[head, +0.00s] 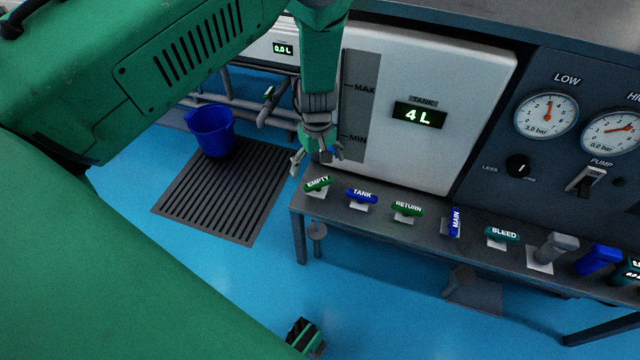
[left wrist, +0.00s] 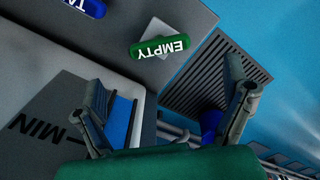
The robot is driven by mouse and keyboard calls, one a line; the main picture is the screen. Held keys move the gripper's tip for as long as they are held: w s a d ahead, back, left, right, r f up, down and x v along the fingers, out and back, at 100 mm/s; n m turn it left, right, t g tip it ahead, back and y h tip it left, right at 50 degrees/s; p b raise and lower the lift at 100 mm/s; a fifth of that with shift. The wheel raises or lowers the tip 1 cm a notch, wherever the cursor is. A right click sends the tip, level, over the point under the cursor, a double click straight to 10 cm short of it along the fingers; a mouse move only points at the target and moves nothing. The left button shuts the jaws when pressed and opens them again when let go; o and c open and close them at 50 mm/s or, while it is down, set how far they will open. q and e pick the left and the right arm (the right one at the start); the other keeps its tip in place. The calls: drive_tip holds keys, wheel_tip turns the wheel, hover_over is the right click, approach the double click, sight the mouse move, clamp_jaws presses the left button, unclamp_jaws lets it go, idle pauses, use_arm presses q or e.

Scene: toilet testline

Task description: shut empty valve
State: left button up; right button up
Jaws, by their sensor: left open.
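The empty valve has a green handle (head: 317,184) labelled EMPTY, at the left end of the row on the grey bench. It also shows in the left wrist view (left wrist: 160,47), beyond my fingertips and between them. My left gripper (head: 318,165) hangs just above and behind this handle, pointing down, with its fingers spread and nothing between them. In the left wrist view the two fingers (left wrist: 165,90) stand wide apart. The gripper appears apart from the handle. My right gripper is not clearly in view.
To the right stand the blue TANK (head: 361,195), green RETURN (head: 408,209), blue MAIN (head: 456,222) and BLEED (head: 503,233) handles. The white tank panel (head: 470,70) reads 4 L, close behind my gripper. A blue bucket (head: 212,131) stands by a floor grate (head: 190,207).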

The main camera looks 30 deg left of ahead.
sight(319, 181)
use_arm(q)
drive_tip(key=f, duration=0.2)
drive_tip(key=f+b, duration=0.1)
drive_tip(key=f, duration=0.1)
drive_tip(key=f+b, duration=0.1)
drive_tip(key=f, duration=0.1)
drive_tip(key=shift+d, duration=0.3)
drive_tip(key=shift+a+f, duration=0.1)
drive_tip(key=shift+f, duration=0.3)
drive_tip(key=shift+a+f, duration=0.2)
drive_tip(key=shift+f, duration=0.05)
drive_tip(key=shift+d+r, duration=0.1)
drive_tip(key=shift+d, duration=0.05)
drive_tip(key=c, duration=1.1)
